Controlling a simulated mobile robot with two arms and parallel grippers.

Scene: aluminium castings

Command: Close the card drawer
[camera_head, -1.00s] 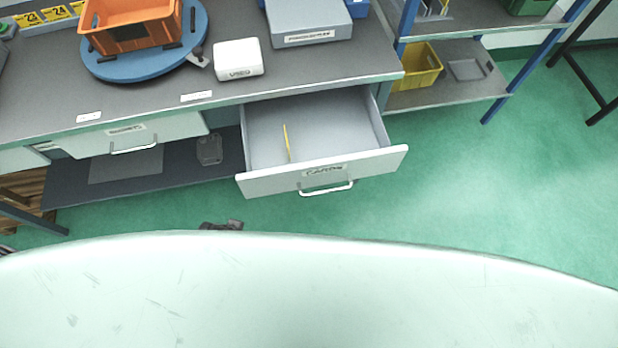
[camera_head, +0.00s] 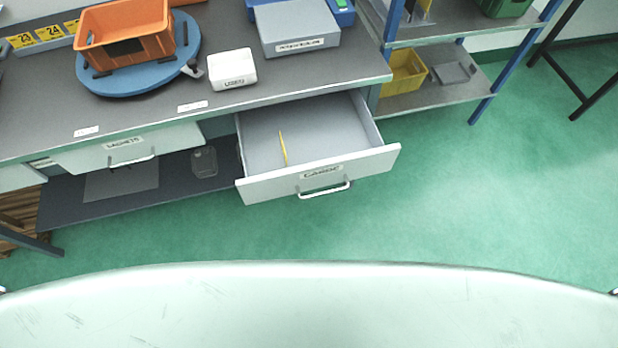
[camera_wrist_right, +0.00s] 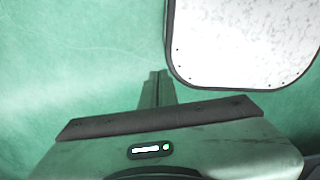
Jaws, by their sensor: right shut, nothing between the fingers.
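The card drawer (camera_head: 318,185) stands pulled out from under the workbench in the head view. Its pale front carries a label reading like "CARDS" and a metal bar handle (camera_head: 324,190). Its grey inside (camera_head: 310,135) shows, with a thin yellow strip (camera_head: 283,148) in it. My right gripper (camera_wrist_right: 157,78) shows in the right wrist view, its fingers together and empty, over green floor and apart from the drawer. My left gripper is not seen in either current view.
A second drawer (camera_head: 125,150) to the left is shut. The bench top (camera_head: 190,95) holds an orange crate (camera_head: 125,38) on a blue turntable, a white box (camera_head: 232,69) and a grey case (camera_head: 297,28). Shelves stand at right. The green floor (camera_head: 470,200) before the drawer is clear.

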